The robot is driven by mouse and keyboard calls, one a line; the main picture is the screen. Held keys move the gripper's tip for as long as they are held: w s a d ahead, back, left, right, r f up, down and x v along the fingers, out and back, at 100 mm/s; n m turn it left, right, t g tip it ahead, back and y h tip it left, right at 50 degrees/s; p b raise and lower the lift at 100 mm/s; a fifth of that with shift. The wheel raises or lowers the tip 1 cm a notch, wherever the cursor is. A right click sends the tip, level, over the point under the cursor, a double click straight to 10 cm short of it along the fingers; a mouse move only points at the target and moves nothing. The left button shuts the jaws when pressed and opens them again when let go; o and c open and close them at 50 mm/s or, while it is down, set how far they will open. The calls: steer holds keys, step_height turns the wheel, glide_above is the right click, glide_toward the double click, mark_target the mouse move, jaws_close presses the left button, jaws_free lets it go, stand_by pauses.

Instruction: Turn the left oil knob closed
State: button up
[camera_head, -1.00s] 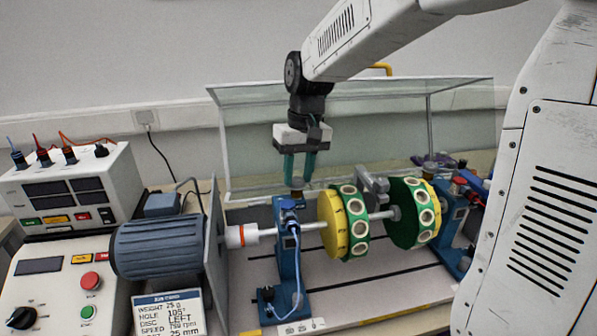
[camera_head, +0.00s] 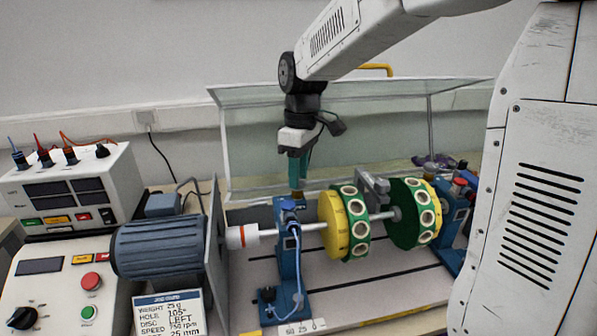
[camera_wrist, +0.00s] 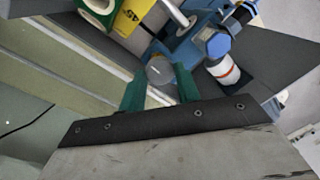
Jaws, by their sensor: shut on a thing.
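The left oil knob is a grey round cap (camera_wrist: 160,70) between my two green fingers in the wrist view. It sits on top of the left blue bearing stand (camera_head: 287,245), and in the head view my fingers mostly hide it. My gripper (camera_head: 297,185) points straight down over this stand and is shut on the knob. In the wrist view the gripper (camera_wrist: 161,85) has one finger on each side of the cap. The right blue stand (camera_head: 452,235) stands beyond the discs.
Two yellow and green discs (camera_head: 333,225) sit on the shaft right of the left stand. A blue-grey motor (camera_head: 160,247) and control panels (camera_head: 60,285) stand at left. A raised clear cover (camera_head: 350,95) stands behind the rig, close to my gripper.

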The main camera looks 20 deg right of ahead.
stand_by(0.4)
steer(key=o, duration=1)
steer(key=shift+c, duration=0.2)
steer(key=shift+r, duration=0.1)
steer(key=r, duration=0.7)
steer(key=shift+w+d+r, duration=0.3)
steer(key=shift+w, duration=0.05)
